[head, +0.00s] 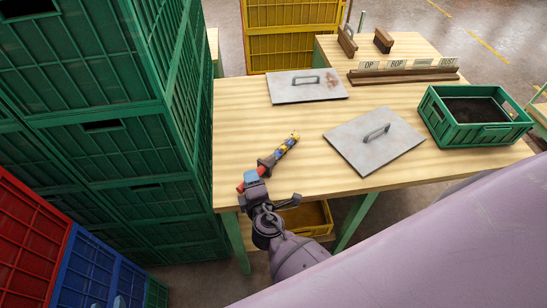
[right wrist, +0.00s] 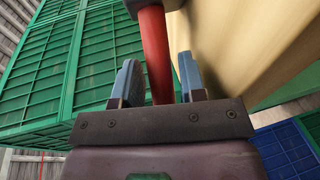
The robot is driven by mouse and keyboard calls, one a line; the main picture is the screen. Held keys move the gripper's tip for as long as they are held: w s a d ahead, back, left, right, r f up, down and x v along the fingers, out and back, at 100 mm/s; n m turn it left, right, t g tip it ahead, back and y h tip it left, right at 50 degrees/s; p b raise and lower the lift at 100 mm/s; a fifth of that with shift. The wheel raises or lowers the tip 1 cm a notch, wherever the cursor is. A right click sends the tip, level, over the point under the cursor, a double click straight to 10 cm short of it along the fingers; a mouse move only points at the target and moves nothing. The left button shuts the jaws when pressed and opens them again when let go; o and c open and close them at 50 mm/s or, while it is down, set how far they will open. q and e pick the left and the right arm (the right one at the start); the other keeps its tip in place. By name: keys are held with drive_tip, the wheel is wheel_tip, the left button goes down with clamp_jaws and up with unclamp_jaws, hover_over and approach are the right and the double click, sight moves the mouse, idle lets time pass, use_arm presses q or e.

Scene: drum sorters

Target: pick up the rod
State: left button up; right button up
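The rod (head: 285,145) lies across the left front part of the near wooden table. It has a yellow and dark patterned shaft, a dark collar and a red handle that reaches the front edge. My right gripper (head: 251,178) is at the handle. In the right wrist view the red handle (right wrist: 158,60) runs between its two blue fingers (right wrist: 158,85). Narrow gaps show between handle and fingers, so the gripper looks open around it. Part of the handle is hidden by the gripper in the head view. My left gripper is not in view.
Two grey metal plates (head: 306,87) (head: 356,153) and a green crate (head: 460,136) stand on the table (head: 240,115). Stacked green crates (head: 130,150) rise close on the left. A yellow bin (head: 305,219) sits under the table. Bare tabletop surrounds the rod.

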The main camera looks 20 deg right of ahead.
clamp_jaws()
drive_tip(key=shift+r, duration=0.1)
